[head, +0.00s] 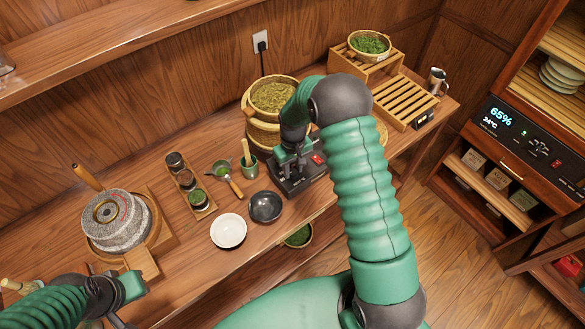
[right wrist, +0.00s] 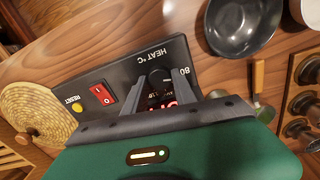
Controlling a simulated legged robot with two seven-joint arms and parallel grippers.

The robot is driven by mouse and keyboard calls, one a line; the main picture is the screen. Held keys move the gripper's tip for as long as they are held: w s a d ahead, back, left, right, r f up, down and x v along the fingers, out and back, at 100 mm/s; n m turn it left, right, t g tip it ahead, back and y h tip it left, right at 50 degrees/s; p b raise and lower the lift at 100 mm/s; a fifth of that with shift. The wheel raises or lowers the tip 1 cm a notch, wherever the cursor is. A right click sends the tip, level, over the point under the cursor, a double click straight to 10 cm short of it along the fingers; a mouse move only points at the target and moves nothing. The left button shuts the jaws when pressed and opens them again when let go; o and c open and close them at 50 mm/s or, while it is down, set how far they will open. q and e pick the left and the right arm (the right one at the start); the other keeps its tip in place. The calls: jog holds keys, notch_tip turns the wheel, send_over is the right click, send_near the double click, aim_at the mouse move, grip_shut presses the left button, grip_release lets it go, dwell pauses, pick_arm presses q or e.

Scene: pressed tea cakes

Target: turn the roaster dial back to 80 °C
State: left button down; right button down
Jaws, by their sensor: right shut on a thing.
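The roaster's black control panel (head: 290,186) stands on the counter in front of the bamboo steamer-like roaster (head: 273,98). In the right wrist view the panel (right wrist: 120,72) is marked "HEAT °C", with an "80" mark near its right end. My right gripper (head: 292,150) reaches down over the panel. Its two fingers (right wrist: 160,88) are shut on the black dial (right wrist: 159,76), one on each side. Red lit digits beside the dial are partly hidden and cannot be read. My left gripper (head: 125,290) is at the lower left, away from the panel; its jaw opening is unclear.
A red rocker switch (right wrist: 102,94) and yellow reset button (right wrist: 76,106) sit on the panel. A dark bowl (head: 265,207) and white bowl (head: 228,231) stand close in front. A stone mill (head: 116,222) is at left, a slatted wooden tray (head: 404,101) at right.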

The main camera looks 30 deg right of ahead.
aim_at(294, 171)
jog(key=shift+s+n, duration=0.1)
jog(key=shift+n, duration=0.5)
jog(key=c, duration=1.5)
grip_release()
jog(key=o, duration=0.5)
jog(key=shift+r, duration=0.1)
jog(key=shift+r, duration=0.1)
notch_tip(294, 171, up, 16)
jog(key=shift+d+r+b, duration=0.1)
jog(key=shift+r+b, duration=0.15)
jog(key=shift+b, duration=0.8)
